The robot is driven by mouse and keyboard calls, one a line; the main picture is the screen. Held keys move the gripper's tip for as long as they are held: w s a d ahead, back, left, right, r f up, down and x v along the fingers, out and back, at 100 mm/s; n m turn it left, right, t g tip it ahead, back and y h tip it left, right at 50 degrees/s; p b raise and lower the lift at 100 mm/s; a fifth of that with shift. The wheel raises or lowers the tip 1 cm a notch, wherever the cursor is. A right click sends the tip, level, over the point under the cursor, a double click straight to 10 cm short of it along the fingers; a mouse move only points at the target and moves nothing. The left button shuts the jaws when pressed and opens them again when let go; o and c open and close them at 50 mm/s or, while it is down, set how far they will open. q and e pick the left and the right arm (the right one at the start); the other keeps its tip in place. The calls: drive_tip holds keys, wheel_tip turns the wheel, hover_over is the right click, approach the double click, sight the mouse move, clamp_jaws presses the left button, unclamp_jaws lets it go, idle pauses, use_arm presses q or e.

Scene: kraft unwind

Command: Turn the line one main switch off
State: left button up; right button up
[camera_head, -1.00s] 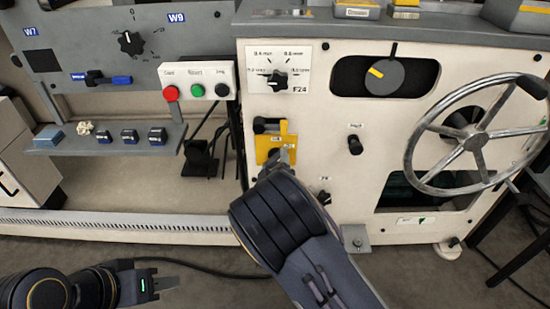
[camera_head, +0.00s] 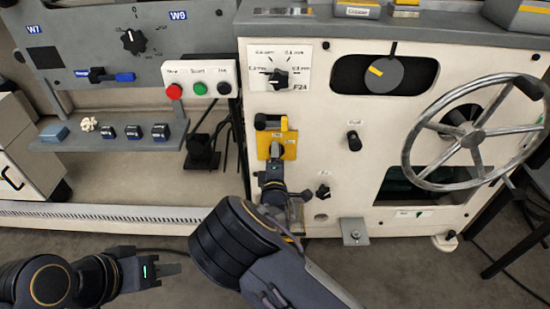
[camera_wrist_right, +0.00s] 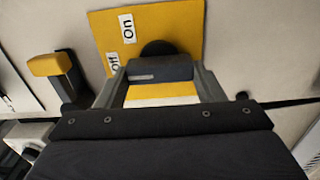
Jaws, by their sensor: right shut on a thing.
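The yellow switch plate (camera_head: 290,145) is on the front of the cream machine panel, in the middle of the head view. In the right wrist view the plate (camera_wrist_right: 104,28) carries an On label (camera_wrist_right: 127,28) and an Off label (camera_wrist_right: 114,64). My right gripper (camera_wrist_right: 161,80) is shut on the switch handle (camera_wrist_right: 160,68), a dark and yellow block between its two fingers. Which label the handle points to I cannot tell. In the head view the right gripper (camera_head: 274,165) comes up from below and hides part of the plate. My left gripper (camera_head: 172,269) is low at the left, away from the panel; its opening is unclear.
A black and yellow part (camera_wrist_right: 52,66) projects beside the plate. A black knob (camera_head: 354,141) and a large handwheel (camera_head: 474,138) are to the right. A button box (camera_head: 200,80) and a grey shelf (camera_head: 75,140) are to the left. A dial (camera_head: 278,78) is above.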

idle(0.5)
drive_tip(key=o, duration=1)
drive_tip(key=s+p, duration=0.1)
drive_tip(key=s, duration=0.7)
drive_tip(key=shift+p, duration=0.4)
drive_tip(key=shift+w, duration=0.1)
